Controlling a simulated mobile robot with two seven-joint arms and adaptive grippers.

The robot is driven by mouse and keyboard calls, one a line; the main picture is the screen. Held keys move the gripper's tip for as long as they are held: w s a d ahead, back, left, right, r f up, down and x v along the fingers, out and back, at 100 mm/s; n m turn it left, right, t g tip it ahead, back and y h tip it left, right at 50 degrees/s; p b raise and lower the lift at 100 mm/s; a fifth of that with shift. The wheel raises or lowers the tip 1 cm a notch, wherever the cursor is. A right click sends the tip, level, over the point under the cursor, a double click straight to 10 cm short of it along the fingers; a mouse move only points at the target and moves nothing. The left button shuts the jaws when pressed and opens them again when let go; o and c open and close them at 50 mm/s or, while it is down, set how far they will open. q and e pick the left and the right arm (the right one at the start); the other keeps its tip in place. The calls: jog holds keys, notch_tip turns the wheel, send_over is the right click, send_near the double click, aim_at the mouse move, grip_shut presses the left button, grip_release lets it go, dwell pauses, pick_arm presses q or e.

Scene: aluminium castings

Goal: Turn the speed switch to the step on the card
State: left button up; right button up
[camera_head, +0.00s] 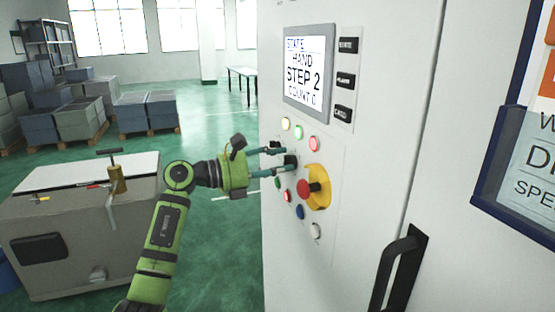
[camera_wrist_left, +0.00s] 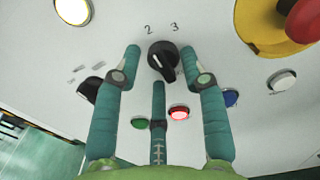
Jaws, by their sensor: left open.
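The speed switch is a black rotary knob (camera_wrist_left: 163,60) on the panel, with the printed numbers 2 and 3 above it in the left wrist view. In the head view the knob (camera_head: 291,161) is partly behind my fingers. My left gripper (camera_head: 287,160) is open, its fingers around the knob in the left wrist view (camera_wrist_left: 160,60); I cannot tell whether they touch it. The display (camera_head: 305,75) reads HAND, STEP 2, COUNT 0. A card (camera_head: 537,170) in a blue holder at the right edge is cut off; its step is not readable. My right gripper is not in view.
A red emergency stop (camera_head: 307,188) on a yellow base sits right of the knob. A second black switch (camera_wrist_left: 90,88) and several coloured buttons surround it. A black door handle (camera_head: 397,265) juts out lower right. A grey workbench (camera_head: 80,235) stands left.

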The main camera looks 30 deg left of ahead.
pick_arm(q)
grip_shut()
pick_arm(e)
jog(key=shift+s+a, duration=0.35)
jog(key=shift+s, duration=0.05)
pick_arm(q)
jog(key=shift+n, duration=0.4)
jog(key=shift+f+n+p, duration=0.1)
jog(key=shift+n+p, duration=1.85)
jog(key=shift+n, duration=2.15)
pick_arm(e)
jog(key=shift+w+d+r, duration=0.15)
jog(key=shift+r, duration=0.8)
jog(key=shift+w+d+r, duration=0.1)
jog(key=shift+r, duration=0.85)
